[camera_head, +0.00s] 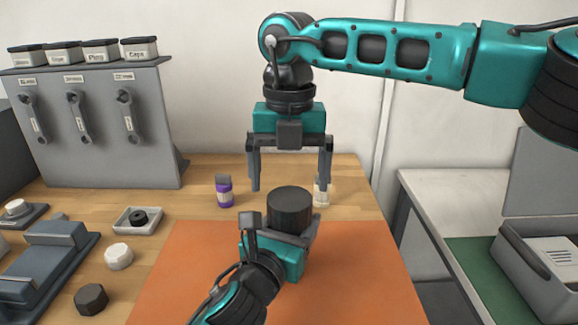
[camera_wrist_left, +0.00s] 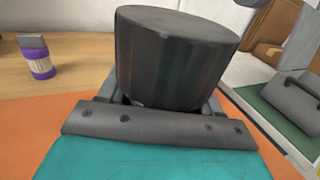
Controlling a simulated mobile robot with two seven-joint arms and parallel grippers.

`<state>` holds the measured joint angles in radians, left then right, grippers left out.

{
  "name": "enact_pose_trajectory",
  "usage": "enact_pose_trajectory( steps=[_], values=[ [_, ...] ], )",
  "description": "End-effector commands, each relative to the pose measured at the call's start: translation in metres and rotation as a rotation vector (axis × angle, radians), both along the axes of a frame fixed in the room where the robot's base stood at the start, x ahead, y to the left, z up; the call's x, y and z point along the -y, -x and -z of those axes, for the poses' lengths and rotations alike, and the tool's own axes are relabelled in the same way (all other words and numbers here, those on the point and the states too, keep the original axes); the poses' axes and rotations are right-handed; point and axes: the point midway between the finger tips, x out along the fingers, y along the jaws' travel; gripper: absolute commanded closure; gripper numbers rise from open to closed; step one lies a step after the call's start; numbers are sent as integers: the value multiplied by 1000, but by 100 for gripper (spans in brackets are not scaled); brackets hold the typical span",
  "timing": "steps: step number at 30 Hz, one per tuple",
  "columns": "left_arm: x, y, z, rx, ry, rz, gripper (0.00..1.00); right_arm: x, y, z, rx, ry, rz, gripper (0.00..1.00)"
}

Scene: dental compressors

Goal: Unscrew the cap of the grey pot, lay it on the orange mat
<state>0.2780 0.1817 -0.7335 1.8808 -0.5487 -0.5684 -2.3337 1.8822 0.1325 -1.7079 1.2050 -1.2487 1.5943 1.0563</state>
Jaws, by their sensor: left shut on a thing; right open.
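The dark grey pot (camera_head: 289,211) stands upright over the far part of the orange mat (camera_head: 190,275); it looms large in the left wrist view (camera_wrist_left: 175,60). Its top is a wide, dark round piece; I cannot make out a seam between cap and body. My left gripper (camera_head: 287,236) is shut on the pot from the near side, hiding its lower part. My right gripper (camera_head: 290,184) points down above the pot, open and empty, with one finger to each side of it.
A purple bottle (camera_head: 224,191) and a small pale bottle (camera_head: 321,193) stand behind the mat. A tray with a black ring (camera_head: 138,220), a white cap (camera_head: 119,256) and a dark hexagonal piece (camera_head: 91,299) lie at left. The mat's left and right parts are bare.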

Motion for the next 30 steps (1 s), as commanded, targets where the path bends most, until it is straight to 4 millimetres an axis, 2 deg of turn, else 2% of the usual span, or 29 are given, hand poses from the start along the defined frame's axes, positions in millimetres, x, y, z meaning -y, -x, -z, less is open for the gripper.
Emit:
enact_pose_trajectory(
  steps=[3, 9, 14, 22, 30],
  values=[
    [0, 0, 1, -3, -1, 0, 100, 0, 0, 21, -3, 2, -1, 3],
    [0, 0, 1, -3, -1, -1, 100, 0, 0, 47, -1, 2, 0, 3],
    [0, 0, 1, -2, -1, -1, 100, 1, 0, 57, -1, 2, 0, 3],
    [0, 0, 1, -2, -1, -1, 100, 1, 0, 58, 0, 1, 0, 3],
    [0, 0, 1, -2, -1, -1, 100, 1, 0, 58, 0, 1, -1, 29]
  ],
)
